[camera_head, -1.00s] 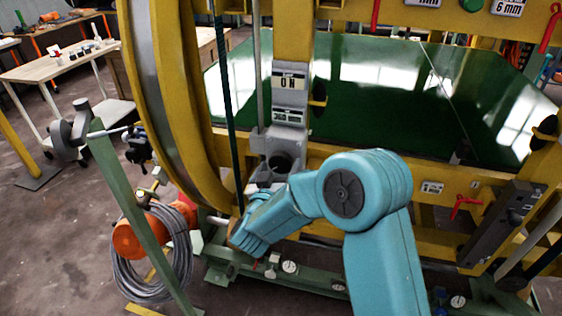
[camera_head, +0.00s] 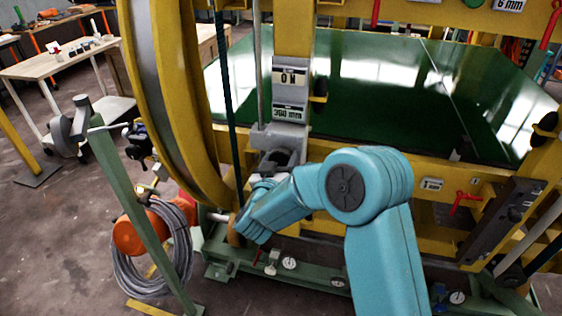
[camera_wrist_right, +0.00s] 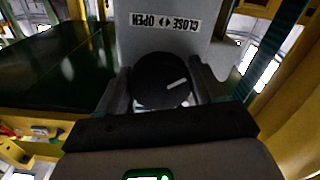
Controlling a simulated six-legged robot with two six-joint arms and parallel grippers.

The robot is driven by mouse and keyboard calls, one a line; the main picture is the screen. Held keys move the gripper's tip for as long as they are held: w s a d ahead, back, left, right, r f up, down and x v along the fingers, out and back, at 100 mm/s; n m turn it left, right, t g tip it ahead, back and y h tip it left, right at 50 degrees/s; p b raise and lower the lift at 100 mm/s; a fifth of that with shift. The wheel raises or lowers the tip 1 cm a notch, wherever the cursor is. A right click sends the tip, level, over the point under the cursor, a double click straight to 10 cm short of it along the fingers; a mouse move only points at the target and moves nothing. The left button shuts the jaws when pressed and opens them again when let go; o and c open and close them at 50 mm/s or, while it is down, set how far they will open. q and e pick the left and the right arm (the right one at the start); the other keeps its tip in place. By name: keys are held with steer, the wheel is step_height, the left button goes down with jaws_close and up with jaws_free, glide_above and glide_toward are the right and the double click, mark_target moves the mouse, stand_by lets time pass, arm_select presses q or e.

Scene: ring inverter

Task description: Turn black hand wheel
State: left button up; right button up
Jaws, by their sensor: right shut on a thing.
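The black hand wheel (camera_wrist_right: 163,80) shows in the right wrist view as a round dark knob with a light mark on its face. It sits on a grey housing (camera_wrist_right: 185,35) under a label reading CLOSE and OPEN, seen upside down. My right gripper (camera_wrist_right: 160,92) has one finger on each side of the wheel and is shut on it. In the head view my teal right arm reaches to the grey housing at the foot of the yellow post, and its wrist covers the fingers. The wheel cannot be made out clearly there. My left gripper is not in view.
A large yellow ring (camera_head: 165,110) stands just left of my right wrist. A green plate (camera_head: 370,85) lies behind the yellow frame. A green stand with coiled grey cable (camera_head: 150,268) is at the lower left. Open floor (camera_head: 55,240) lies further left.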

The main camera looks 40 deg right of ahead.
steer(key=m+b, duration=0.2)
steer(key=b, duration=0.1)
steer(key=m+b, duration=0.2)
steer(key=b, duration=0.1)
steer(key=m+b, duration=0.3)
steer(key=shift+a+f, duration=0.1)
steer(key=shift+f, duration=0.2)
steer(key=shift+w+r+m+b, duration=0.1)
steer(key=shift+r+m+b, duration=0.1)
steer(key=shift+m+b, duration=1.7)
steer(key=o, duration=1)
steer(key=shift+r, duration=0.1)
steer(key=v, duration=1.6)
steer(key=shift+s+a, duration=0.15)
steer(key=shift+s, duration=0.05)
